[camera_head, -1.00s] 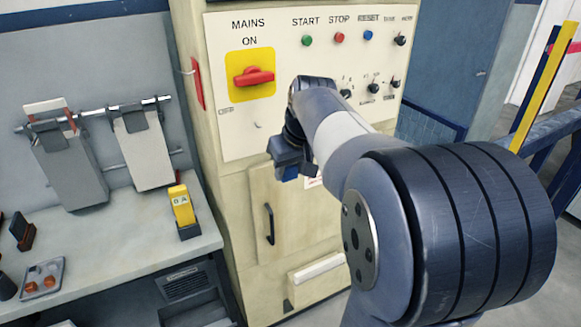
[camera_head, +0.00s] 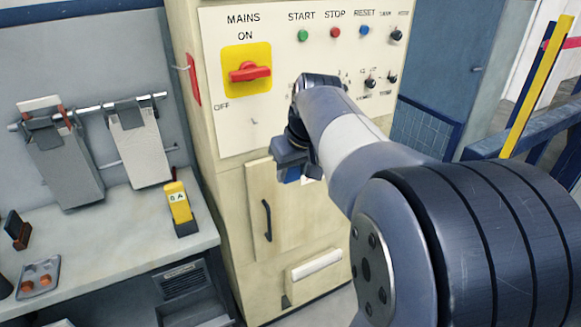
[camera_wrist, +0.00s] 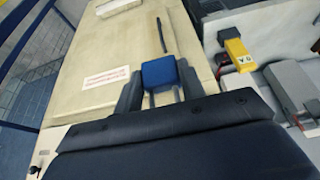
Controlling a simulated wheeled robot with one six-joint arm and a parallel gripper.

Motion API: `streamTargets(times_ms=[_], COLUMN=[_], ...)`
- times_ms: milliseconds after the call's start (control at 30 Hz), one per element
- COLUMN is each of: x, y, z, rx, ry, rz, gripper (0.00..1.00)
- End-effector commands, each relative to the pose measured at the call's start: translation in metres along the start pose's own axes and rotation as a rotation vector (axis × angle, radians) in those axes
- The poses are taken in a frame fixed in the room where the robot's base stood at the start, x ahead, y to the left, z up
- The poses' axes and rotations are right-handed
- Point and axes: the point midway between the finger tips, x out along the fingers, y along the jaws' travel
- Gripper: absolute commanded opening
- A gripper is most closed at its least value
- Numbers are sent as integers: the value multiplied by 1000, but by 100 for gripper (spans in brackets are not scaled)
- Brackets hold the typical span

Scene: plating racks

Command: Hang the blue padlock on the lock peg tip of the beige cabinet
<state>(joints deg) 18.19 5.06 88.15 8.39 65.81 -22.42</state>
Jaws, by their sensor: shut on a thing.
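The blue padlock (camera_wrist: 159,73) is between the two fingers of my gripper (camera_wrist: 158,88) in the wrist view. Its blue body points away from the wrist, and two pale shackle legs show on the near side. In the head view my gripper (camera_head: 293,163) hangs in front of the beige cabinet (camera_head: 232,190), with a bit of blue under it. A small pale peg-like part (camera_head: 254,122) sits on the cabinet's white panel, below the red mains switch (camera_head: 249,72). It is left of and above my gripper, apart from it; its tip is too small to make out.
The cabinet door has a dark handle (camera_head: 267,220). A workbench (camera_head: 140,235) at left carries a yellow device (camera_head: 179,203) and a grey tray (camera_head: 38,278). Clipboards hang on a rail (camera_head: 90,112) above it. A blue and yellow barrier (camera_head: 536,85) stands at right.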

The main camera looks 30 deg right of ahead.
Motion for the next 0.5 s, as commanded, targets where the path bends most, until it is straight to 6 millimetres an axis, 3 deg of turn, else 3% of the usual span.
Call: streamTargets(times_ms=[500], x=[-10], y=[0], z=[15], rx=[0], ry=[2], rz=[1], gripper=[14])
